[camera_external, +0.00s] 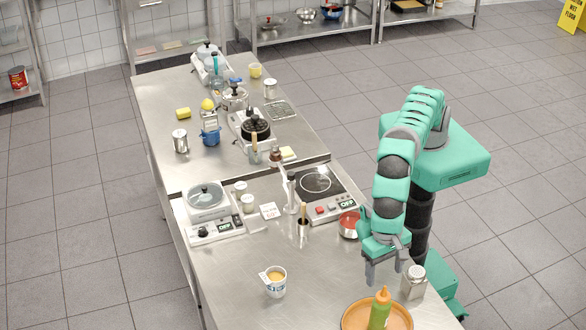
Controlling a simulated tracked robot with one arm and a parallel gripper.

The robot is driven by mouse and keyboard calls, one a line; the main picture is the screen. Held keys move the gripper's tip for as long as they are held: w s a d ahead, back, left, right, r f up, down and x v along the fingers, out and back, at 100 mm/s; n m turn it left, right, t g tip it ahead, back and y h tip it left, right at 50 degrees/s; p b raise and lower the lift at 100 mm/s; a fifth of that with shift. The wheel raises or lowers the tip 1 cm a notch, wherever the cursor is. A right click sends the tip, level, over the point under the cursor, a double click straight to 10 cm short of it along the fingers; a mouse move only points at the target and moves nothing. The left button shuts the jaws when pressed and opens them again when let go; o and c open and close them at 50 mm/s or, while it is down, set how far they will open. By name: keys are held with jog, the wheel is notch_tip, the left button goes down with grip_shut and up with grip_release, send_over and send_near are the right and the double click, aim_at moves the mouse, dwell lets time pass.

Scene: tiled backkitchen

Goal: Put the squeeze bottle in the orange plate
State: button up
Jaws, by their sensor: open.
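The squeeze bottle (379,311), green with an orange cap and nozzle, stands upright at the near end of the steel table. It is within the outline of the orange plate (352,316), and appears to stand on it. The bottom of the bottle and the near edge of the plate are cut off by the frame. My gripper (384,275) is open and empty. It points down above the table, behind the bottle and apart from it.
A silver shaker (413,282) stands close to the right of my gripper. A white cup (274,282) stands to the left. The table between cup and plate is clear.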

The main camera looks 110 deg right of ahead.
notch_tip(320, 180, up, 2)
jog(key=shift+d+r+p, duration=0.15)
jog(key=shift+p, duration=0.35)
